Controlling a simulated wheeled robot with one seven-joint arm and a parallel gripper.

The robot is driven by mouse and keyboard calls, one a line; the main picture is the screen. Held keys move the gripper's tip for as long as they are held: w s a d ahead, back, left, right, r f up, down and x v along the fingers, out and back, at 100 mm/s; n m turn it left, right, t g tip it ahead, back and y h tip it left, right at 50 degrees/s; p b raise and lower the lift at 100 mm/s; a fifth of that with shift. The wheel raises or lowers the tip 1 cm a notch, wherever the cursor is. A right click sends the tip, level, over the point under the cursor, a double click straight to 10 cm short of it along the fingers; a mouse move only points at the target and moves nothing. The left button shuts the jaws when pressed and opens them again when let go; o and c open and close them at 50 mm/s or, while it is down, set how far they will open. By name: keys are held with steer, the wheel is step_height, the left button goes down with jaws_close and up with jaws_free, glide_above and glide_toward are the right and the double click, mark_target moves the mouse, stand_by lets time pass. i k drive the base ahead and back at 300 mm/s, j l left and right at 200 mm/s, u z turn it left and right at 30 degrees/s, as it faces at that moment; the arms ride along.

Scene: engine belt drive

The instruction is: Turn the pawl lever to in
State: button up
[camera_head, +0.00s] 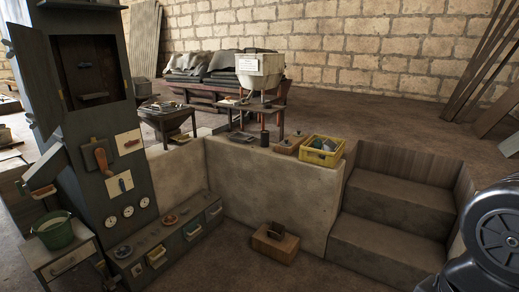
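No label that reads as "pawl lever" or "in" is legible from here. A tall dark panel cabinet (58,132) at the left carries several controls. An orange-brown handle (101,158) hangs on a dark plate. A small lever (122,185) stands near upright on a pale plate to its lower right. A second pale plate (127,142) above it bears a small reddish-brown piece. I cannot tell which one is the pawl lever. My gripper is out of view; only dark rounded parts of my arm show at the right edge.
Three round dials (128,211) sit low on the cabinet, whose upper door stands open. A low drawer bench (170,238) and a side table (68,262) with a green bucket (54,232) stand before it. A wooden box (275,243) lies on the floor; steps (393,205) rise at right.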

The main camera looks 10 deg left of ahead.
mark_target(131, 143)
steer(key=i+u, duration=0.85)
steer(key=i+l+u, duration=0.15)
steer(key=i+u, duration=0.25)
steer(key=i+l+u, duration=0.2)
steer(key=u, duration=0.2)
steer(key=i+l+u, duration=0.3)
steer(key=i, duration=0.2)
steer(key=i+j+u, duration=0.1)
steer(key=i+u, duration=0.2)
steer(key=i, duration=0.3)
